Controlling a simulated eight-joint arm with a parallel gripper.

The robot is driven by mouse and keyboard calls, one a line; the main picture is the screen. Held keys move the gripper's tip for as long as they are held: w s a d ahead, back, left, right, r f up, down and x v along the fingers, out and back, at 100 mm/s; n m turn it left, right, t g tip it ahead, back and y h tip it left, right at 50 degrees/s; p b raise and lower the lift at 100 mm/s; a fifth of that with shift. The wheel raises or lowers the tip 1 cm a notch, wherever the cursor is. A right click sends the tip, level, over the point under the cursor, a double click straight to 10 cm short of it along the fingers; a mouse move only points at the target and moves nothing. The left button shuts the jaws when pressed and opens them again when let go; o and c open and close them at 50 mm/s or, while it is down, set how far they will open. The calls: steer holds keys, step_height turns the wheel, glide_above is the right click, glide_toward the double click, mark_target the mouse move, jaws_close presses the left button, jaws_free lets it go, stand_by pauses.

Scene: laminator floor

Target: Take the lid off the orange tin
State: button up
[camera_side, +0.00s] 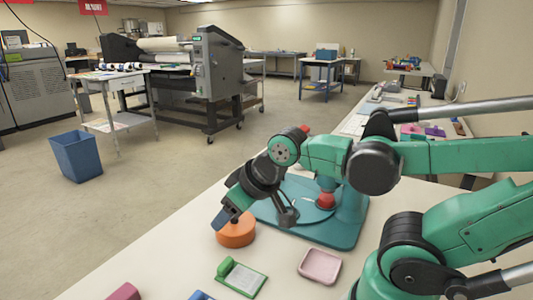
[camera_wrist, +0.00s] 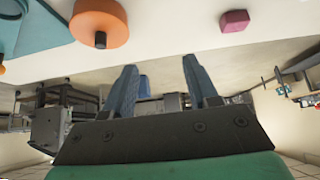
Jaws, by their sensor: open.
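The orange tin (camera_side: 236,234) stands on the pale table at the near left edge of a teal board. Contact with the tin cannot be told.
The teal board (camera_side: 345,229) carries a round plate and a red part (camera_side: 326,201). A green clipboard (camera_side: 242,278), a pink dish (camera_side: 320,266) and a magenta block (camera_side: 123,292) lie nearer. The block also shows in the wrist view (camera_wrist: 234,21).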

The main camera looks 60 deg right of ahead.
steer(key=shift+o, duration=0.7)
steer(key=n+g+y, duration=0.1)
steer(key=n, duration=0.1)
glide_above(248, 225)
step_height(248, 225, down, 5)
steer(key=shift+r, duration=0.1)
steer(key=shift+x, duration=2.85)
jaws_close()
